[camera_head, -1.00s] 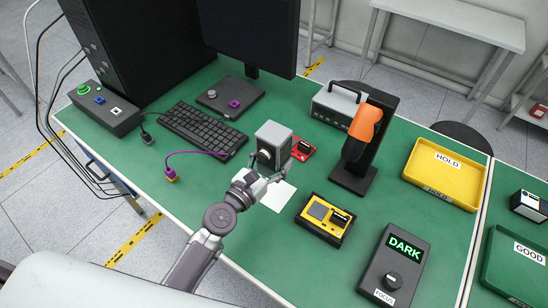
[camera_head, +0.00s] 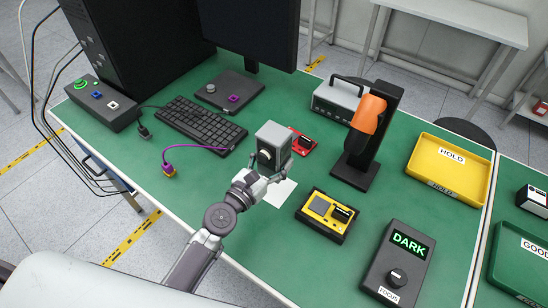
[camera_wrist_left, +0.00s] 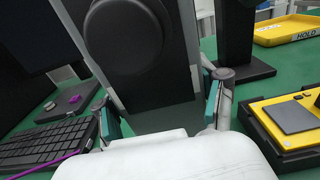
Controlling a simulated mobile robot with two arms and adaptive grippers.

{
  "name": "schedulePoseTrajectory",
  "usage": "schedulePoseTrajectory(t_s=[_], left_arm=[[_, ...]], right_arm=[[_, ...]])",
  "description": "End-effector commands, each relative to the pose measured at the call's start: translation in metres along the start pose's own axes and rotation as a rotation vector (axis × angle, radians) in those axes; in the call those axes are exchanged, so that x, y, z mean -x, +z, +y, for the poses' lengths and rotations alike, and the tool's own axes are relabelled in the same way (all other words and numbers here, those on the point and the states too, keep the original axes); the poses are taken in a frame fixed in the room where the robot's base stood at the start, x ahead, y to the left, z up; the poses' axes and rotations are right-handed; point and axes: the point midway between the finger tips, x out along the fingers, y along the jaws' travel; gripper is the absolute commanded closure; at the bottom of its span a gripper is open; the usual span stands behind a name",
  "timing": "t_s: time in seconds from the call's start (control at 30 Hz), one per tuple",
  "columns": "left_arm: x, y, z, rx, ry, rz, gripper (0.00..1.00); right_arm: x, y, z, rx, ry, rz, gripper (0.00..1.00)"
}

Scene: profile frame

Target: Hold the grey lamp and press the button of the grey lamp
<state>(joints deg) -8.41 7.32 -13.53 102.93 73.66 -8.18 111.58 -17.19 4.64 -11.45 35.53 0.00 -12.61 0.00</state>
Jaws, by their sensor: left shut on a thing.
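The grey lamp (camera_head: 273,133) appears as a small upright grey box with a dark front and a round black part on it. In the left wrist view the lamp (camera_wrist_left: 150,98) fills the space between the two fingers, with the large round black part (camera_wrist_left: 125,35) facing the camera. I cannot tell whether its base touches the table. No separate button is clearly visible. My right gripper is not in view.
A red board (camera_head: 301,142) lies close behind the lamp. A black stand (camera_head: 354,172) with an orange tool, a yellow device (camera_head: 326,214) and a dark DARK box (camera_head: 395,268) are to the right. A keyboard (camera_head: 202,122) and purple cable (camera_head: 190,148) lie to the left.

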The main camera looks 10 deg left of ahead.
Motion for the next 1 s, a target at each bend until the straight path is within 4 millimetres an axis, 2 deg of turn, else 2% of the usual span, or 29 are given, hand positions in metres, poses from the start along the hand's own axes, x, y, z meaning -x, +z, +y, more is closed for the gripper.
schedulePoseTrajectory(t_s=[1.0], left_arm=[[0.000,-0.031,0.000,0.001,0.000,-0.002,0.86]], right_arm=[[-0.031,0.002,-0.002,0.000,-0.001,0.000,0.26]])
